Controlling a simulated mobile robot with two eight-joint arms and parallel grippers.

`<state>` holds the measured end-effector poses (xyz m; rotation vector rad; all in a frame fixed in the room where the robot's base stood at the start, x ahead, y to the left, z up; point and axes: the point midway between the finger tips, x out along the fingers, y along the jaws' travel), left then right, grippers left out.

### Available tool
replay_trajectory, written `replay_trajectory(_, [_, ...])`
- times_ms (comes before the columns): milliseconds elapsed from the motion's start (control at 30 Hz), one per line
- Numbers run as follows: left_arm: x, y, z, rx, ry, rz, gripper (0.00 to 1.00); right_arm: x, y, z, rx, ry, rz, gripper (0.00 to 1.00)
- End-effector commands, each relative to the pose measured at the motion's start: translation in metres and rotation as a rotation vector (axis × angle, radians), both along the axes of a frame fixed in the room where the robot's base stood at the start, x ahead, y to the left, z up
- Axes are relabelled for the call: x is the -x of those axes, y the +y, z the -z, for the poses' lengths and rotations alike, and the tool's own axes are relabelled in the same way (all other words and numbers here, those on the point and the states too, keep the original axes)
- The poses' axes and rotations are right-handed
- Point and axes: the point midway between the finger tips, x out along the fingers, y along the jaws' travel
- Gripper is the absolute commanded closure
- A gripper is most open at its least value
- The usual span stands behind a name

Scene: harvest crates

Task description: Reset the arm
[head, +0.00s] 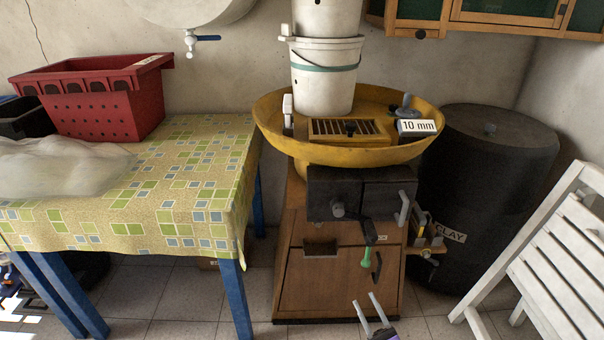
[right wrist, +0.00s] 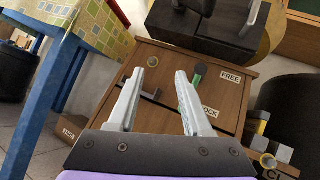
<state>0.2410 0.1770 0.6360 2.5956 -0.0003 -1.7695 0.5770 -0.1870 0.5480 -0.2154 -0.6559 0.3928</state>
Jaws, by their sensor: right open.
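My right gripper (head: 371,304) shows at the bottom of the head view, below and in front of the wooden mill cabinet (head: 335,262). Its two pale fingers are apart with nothing between them. In the right wrist view the open fingers (right wrist: 165,75) point toward the cabinet front (right wrist: 215,88), and no contact can be made out. I cannot make out my left gripper in the head view.
A cloth-covered table (head: 150,200) with blue legs stands left, holding a red crate (head: 105,105). A yellow round tray (head: 290,140) tops the cabinet, with white buckets (head: 325,80) above. A black barrel (head: 490,190) and white slatted chair (head: 560,250) stand right. Tiled floor (head: 185,300) is open between table and cabinet.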

Motion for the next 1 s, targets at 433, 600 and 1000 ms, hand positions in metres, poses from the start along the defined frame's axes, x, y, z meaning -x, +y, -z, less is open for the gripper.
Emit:
replay_trajectory(433, [0.001,0.000,0.000,0.000,0.000,0.000,0.31,0.013,0.116,-0.085,0.810,0.054,-0.163,0.50])
replay_trajectory(600, [0.001,0.000,0.000,0.000,0.000,0.000,0.31,0.054,0.135,-0.098,1.133,0.041,-0.240,0.50])
replay_trajectory(1000, [0.001,0.000,0.000,0.000,0.000,0.000,0.31,0.195,0.110,-0.101,1.887,-0.065,-0.448,0.50])
